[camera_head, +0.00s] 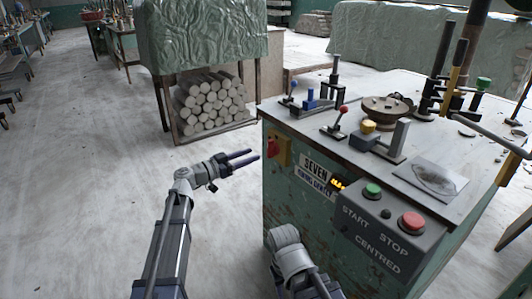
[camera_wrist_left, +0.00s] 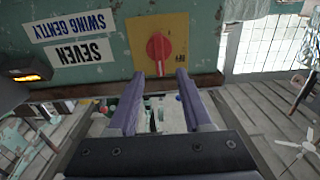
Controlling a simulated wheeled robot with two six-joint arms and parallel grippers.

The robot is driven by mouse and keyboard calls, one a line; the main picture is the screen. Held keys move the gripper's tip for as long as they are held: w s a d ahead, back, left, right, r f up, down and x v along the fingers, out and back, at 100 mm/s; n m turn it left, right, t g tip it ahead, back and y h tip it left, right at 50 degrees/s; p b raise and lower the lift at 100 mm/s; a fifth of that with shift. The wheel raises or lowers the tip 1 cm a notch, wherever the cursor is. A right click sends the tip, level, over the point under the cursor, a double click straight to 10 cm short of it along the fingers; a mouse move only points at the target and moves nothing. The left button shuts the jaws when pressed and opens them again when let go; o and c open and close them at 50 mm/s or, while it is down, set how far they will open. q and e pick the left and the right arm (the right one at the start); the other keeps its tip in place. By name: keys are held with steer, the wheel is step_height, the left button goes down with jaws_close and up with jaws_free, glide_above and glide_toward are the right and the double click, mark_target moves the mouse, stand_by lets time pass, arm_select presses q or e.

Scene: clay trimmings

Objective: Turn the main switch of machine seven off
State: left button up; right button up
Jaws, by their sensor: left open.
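Machine seven (camera_head: 290,195) is a worn green cabinet with a SEVEN sign (camera_head: 316,165) on its front. Its main switch is a red rotary knob (camera_head: 272,146) on a yellow plate (camera_head: 284,151) near the cabinet's left edge. In the left wrist view, the red knob (camera_wrist_left: 158,46) sits on the yellow plate (camera_wrist_left: 172,22), its grip looking roughly upright. My left gripper (camera_head: 253,157) is open and empty, its fingers pointing at the switch from the left. In the left wrist view its fingertips (camera_wrist_left: 160,76) lie either side of the knob's line, apparently short of it. My right gripper is not visible.
A grey box with a green START button (camera_head: 372,190) and a red STOP button (camera_head: 411,221) juts from the cabinet's front. Levers and a round brass-coloured part (camera_head: 386,108) stand on the top. Stacked clay rolls (camera_head: 212,105) lie behind. The floor at left is clear.

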mark_target(272, 148)
arm_select(q)
steer(key=x, duration=0.7)
steer(key=shift+d, duration=0.15)
steer(key=shift+w, duration=0.1)
steer(key=shift+c, duration=0.2)
jaws_close()
